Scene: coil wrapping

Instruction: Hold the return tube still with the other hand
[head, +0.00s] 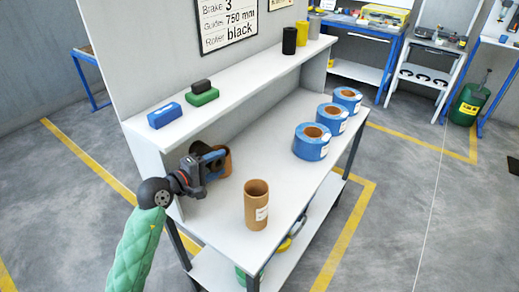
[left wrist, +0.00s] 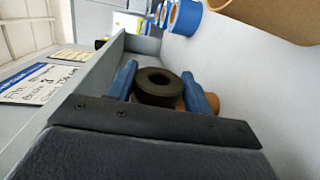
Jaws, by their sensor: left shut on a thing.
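My left gripper (head: 212,163) is at the near left end of the bench, below the raised shelf. In the left wrist view its blue fingers (left wrist: 162,90) stand on either side of a black roll (left wrist: 157,80) with a hollow middle, and it is shut on this roll. A brown cardboard tube (head: 227,161) shows partly behind the gripper; part of it also shows beside the right finger (left wrist: 210,102). Another brown tube (head: 257,207) with a white label stands upright and free on the bench, apart from the gripper. My right gripper is not in view.
Several blue rolls (head: 311,144) stand along the bench's right side. The raised shelf (head: 235,93) carries a blue block (head: 164,116), a green block (head: 202,97) with a dark one on it, and black and yellow cylinders (head: 289,40). The middle of the bench is clear.

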